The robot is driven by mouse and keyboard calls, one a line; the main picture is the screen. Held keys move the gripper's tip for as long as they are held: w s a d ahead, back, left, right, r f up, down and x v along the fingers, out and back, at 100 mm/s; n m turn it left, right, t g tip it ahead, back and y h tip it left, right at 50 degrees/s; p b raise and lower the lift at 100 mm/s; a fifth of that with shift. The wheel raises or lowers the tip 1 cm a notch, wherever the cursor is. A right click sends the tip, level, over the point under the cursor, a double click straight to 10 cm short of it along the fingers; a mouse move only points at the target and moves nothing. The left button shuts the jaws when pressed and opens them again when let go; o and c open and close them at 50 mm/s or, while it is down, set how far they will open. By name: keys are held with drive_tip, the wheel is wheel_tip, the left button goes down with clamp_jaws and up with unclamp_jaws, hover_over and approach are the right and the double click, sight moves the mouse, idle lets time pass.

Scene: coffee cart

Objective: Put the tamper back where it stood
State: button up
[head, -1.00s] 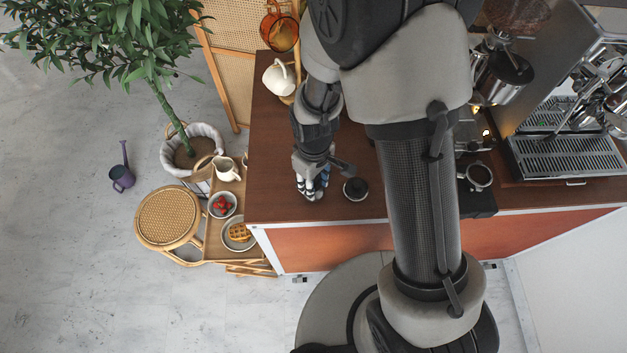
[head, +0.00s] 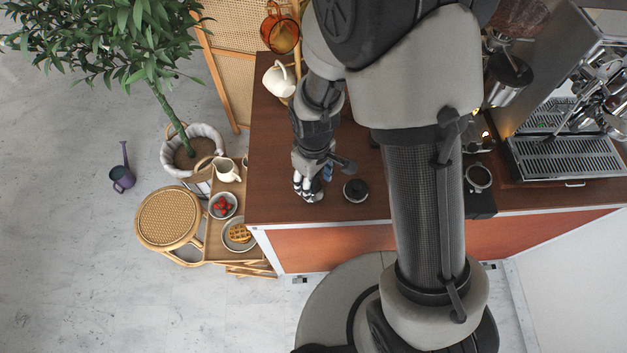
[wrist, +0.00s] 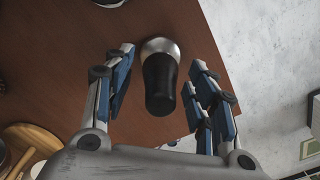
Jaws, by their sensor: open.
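The tamper (wrist: 160,82) has a black handle and a silver base. In the wrist view it is on the brown counter, between the fingers of my gripper (wrist: 163,62). The fingers are open, with a gap on either side of the tamper. Its handle end points toward the wrist; whether it is standing or tilted is hard to tell. In the head view my gripper (head: 309,188) is low over the left front part of the counter (head: 271,190), and its fingers largely hide the tamper.
A small round black item (head: 355,190) sits just right of my gripper. A white pitcher (head: 278,79) stands at the back left of the counter. The portafilter (head: 478,177) and espresso machine (head: 565,125) are to the right. The counter's left and front edges are close.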

wheel_tip(320, 180, up, 11)
drive_tip(key=shift+f+p, duration=0.2)
drive_tip(key=shift+p, duration=0.9)
drive_tip(key=s+d+r+m+t, duration=0.2)
drive_tip(key=s+d+r+m, duration=0.2)
drive_tip(key=s+r, duration=0.3)
drive_tip(key=s+d+r+m+t, duration=0.2)
drive_tip(key=s+d+r+m, duration=0.2)
drive_tip(key=r, duration=0.9)
drive_tip(key=s+d, duration=0.2)
drive_tip(key=d, duration=0.1)
drive_tip(key=shift+s+m+t, duration=0.3)
drive_tip(key=shift+s+m, duration=0.05)
drive_tip(key=shift+m, duration=0.05)
wheel_tip(320, 180, down, 7)
drive_tip(key=b, duration=0.6)
drive_tip(key=shift+b, duration=0.4)
drive_tip(key=shift+r, duration=0.1)
